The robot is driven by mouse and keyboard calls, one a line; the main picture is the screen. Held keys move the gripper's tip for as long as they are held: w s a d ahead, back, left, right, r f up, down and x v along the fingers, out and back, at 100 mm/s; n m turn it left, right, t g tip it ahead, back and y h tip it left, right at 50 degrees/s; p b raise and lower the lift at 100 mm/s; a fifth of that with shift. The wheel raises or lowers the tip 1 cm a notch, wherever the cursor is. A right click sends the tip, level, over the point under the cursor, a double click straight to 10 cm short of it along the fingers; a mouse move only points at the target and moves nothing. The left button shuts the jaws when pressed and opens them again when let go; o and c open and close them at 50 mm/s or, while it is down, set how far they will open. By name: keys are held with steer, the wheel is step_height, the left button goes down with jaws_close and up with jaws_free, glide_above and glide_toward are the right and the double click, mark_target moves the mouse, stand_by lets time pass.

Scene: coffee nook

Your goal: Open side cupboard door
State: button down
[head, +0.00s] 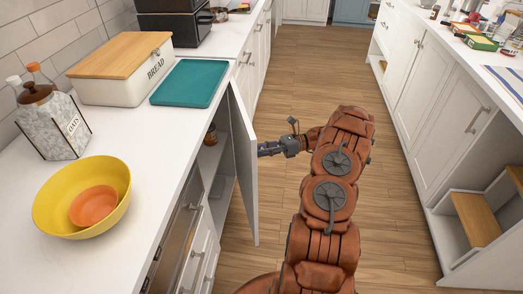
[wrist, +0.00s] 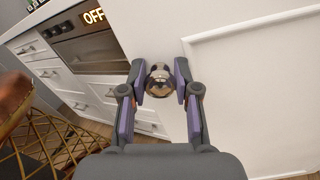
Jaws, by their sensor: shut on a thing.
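The white side cupboard door (head: 243,172) stands partly open, swung out from the left counter into the aisle. Shelves with a few items show in the gap behind it. My gripper (head: 264,149) reaches in from the right to the door's outer face. In the wrist view my gripper (wrist: 161,84) is shut on a round, shiny metal knob (wrist: 159,77). The white door panel (wrist: 255,85) fills the right of that view. The knob is hidden by my gripper in the head view.
On the left counter stand a yellow bowl (head: 52,212) with an orange bowl in it, an oats canister (head: 50,128), a bread box (head: 118,87) and a teal board (head: 190,82). An oven (wrist: 90,50) is beside the cupboard. The wooden floor (head: 290,75) ahead is clear.

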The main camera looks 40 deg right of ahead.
steer(key=c, duration=0.8)
jaws_free()
steer(key=shift+f, duration=0.1)
steer(key=shift+d, duration=0.1)
steer(key=v, duration=0.5)
steer(key=shift+v, duration=1.15)
